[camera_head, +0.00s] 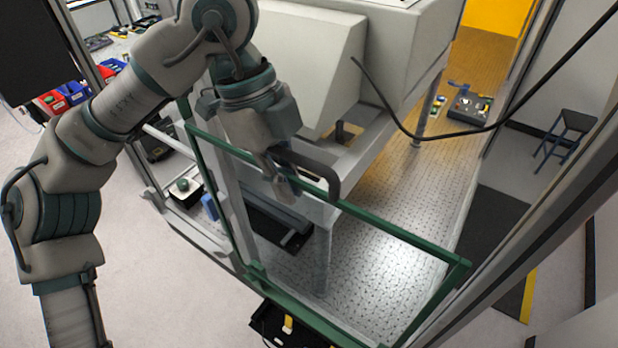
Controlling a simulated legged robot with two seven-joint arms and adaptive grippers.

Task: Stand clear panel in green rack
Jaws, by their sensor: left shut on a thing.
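A large clear panel (400,255) with a green frame fills the middle of the view. It is tilted in the picture, and a metal-patterned floor shows through it. A dark curved handle (325,172) sits at its top edge. My left gripper (283,188) is at this handle, shut on the panel's handle, with its fingers pointing down. I cannot make out a separate green rack; the only green bars I see run around the panel. The panel's lower edge is cut off by the picture. My right gripper is not in view.
A large pale machine housing (300,65) stands close behind my left gripper. A black cable (420,134) hangs across the upper right. A black tray (268,322) with a yellow item lies below the panel. A blue stool (568,135) stands far right. Pale floor is clear at lower left.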

